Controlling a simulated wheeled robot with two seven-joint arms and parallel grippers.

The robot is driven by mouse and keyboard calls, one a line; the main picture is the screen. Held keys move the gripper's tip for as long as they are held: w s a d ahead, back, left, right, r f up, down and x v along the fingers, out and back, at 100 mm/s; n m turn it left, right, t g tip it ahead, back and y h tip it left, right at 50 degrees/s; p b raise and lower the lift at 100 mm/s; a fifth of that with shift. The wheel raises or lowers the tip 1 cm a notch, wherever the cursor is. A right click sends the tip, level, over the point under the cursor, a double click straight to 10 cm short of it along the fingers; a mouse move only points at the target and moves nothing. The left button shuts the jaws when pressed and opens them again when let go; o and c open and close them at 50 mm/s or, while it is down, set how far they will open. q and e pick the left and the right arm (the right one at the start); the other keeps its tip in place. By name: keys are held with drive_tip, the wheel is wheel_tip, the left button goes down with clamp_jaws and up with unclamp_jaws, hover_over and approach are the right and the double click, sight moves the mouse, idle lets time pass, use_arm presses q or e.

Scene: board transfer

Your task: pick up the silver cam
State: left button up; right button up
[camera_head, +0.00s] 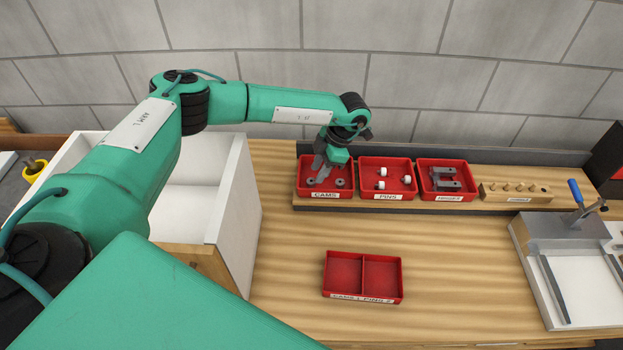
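The red bin labelled CAMS (303,187) stands at the back of the table, at the left end of the row. Small grey-silver cams (340,183) lie in it, partly covered by my gripper. My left gripper (318,172) reaches down over this bin from the wrist above. Its fingers are small and grey against the grey cams, so I cannot tell whether they are open, shut or touching a cam. My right gripper is out of view.
Bins of white-ended pins (381,184) and grey parts (444,182) stand beside the cams. An empty two-part red tray (363,298) sits nearer. A wooden block with pegs (515,192) and a clamp fixture (560,250) are right; a white box (235,215) is left.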

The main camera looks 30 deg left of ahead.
sight(313, 181)
use_arm(q)
drive_tip(key=shift+p+x, duration=0.7)
drive_tip(key=shift+x, duration=1.05)
drive_tip(key=c, duration=0.7)
drive_tip(key=shift+r, duration=0.1)
